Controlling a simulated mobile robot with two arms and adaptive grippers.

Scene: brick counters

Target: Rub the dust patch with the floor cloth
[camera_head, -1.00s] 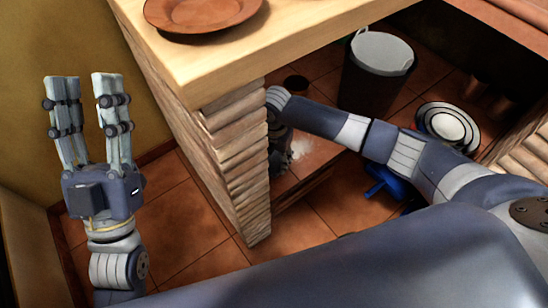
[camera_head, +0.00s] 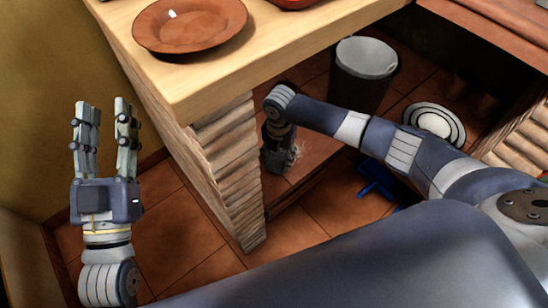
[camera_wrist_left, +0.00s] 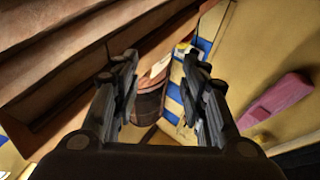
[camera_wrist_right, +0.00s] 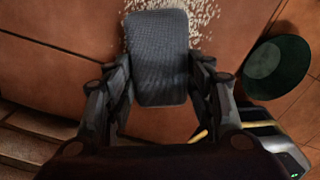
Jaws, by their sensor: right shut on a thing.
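My right gripper (camera_wrist_right: 160,85) is shut on the floor cloth (camera_wrist_right: 158,60), a dark grey, rounded rectangular pad, in the right wrist view. The dust patch (camera_wrist_right: 205,18) is a scatter of pale specks on the reddish-brown surface, showing beside and just beyond the cloth's far end. The cloth covers part of that area; I cannot tell whether it touches the surface. In the head view my right gripper (camera_head: 278,160) reaches down beside the brick counter's end, and little of the dust shows. My left gripper (camera_head: 103,103) is open and empty, raised left of the counter.
The brick counter (camera_head: 222,165) with its wooden top stands between my arms. A brown plate (camera_head: 190,25) lies on top. A grey bin (camera_head: 362,75), a black-and-white round dish (camera_head: 435,122) and a blue object (camera_head: 378,180) are on the floor beyond my right arm.

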